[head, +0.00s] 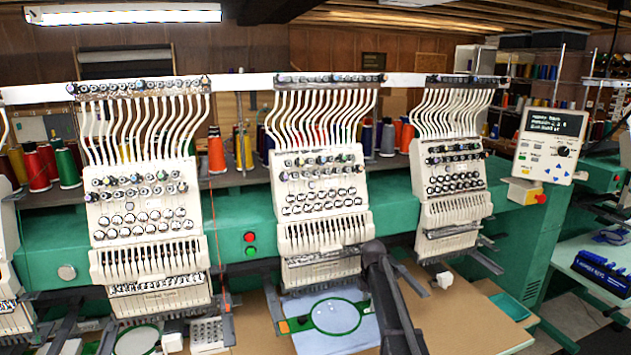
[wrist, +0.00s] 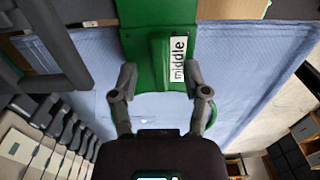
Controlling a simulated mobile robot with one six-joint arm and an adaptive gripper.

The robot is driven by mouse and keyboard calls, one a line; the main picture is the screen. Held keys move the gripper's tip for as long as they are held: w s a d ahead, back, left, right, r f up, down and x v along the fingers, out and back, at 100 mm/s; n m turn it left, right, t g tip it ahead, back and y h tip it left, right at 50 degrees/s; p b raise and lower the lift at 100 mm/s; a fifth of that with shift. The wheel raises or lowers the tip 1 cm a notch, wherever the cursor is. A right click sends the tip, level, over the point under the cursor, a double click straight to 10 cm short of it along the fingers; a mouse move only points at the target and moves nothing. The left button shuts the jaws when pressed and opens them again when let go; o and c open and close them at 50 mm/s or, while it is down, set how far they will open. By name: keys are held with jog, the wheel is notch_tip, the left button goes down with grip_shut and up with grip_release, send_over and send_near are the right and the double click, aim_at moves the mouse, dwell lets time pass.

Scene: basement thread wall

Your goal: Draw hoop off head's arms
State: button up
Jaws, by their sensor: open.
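The green hoop (head: 313,324) holds light blue cloth (head: 300,305) beneath the middle head (head: 318,190). An orange tab shows at its left end, by the dark left arm (head: 271,300) of that head. In the wrist view a green plate with a raised grip (wrist: 160,48) bears a white label (wrist: 178,60) reading "middle". My gripper (wrist: 161,76) is open, its fingers on either side of the lower end of this grip. I cannot tell whether they touch it.
Other heads stand left (head: 150,190) and right (head: 452,160), with a further one cut off at the left edge. Another hoop (head: 137,340) lies under the left head. A control panel (head: 550,143) hangs at right. Dark bars show at upper left in the wrist view (wrist: 50,50).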

grip_shut()
jog(key=shift+r, duration=0.2)
jog(key=shift+r+p, duration=0.4)
jog(key=shift+p, duration=0.2)
dwell(0.3)
jog(key=shift+s+d, duration=0.35)
jog(key=shift+s, duration=0.75)
jog(key=shift+s+d, duration=0.4)
jog(key=shift+s, duration=0.7)
jog(key=shift+s+d, duration=0.35)
jog(key=shift+s, duration=0.75)
jog(key=shift+r, duration=0.1)
